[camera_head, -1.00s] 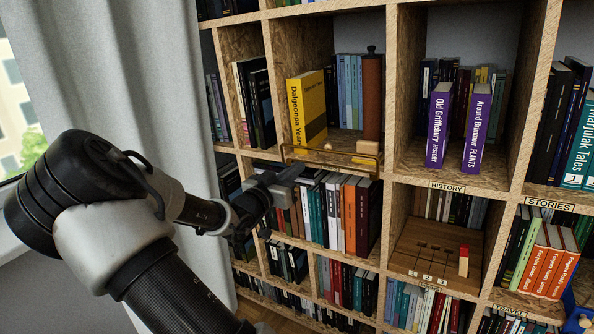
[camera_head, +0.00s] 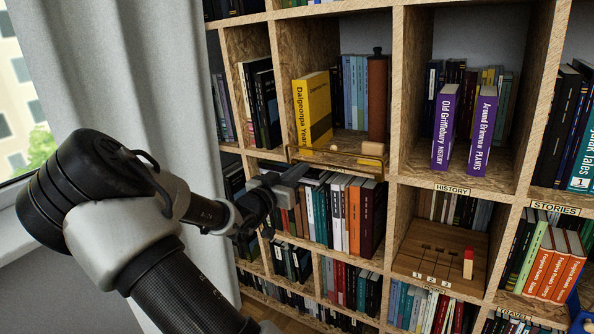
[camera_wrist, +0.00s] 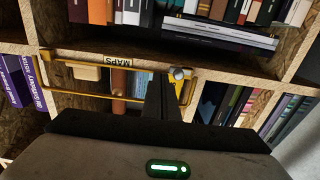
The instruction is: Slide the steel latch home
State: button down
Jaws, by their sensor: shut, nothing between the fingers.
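A brass rail (camera_head: 335,158) runs across the front of the shelf compartment with the yellow book; it also shows upside down in the wrist view (camera_wrist: 85,92). A small grey steel piece (camera_wrist: 179,73), which looks like the latch, sits at the rail's end in the wrist view. In the head view I cannot make it out beside my gripper. My gripper (camera_head: 300,170) is at the left end of the rail, just below the shelf edge. In the wrist view my gripper (camera_wrist: 158,78) has its dark fingers shut and empty, close beside the steel piece. I cannot tell whether they touch.
Two purple books (camera_head: 445,126) stand to the right. A wooden slotted board (camera_head: 435,250) is lower right. A curtain (camera_head: 130,70) hangs at left.

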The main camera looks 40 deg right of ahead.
jog(key=p+v, duration=0.3)
jog(key=v, duration=0.5)
dwell(0.4)
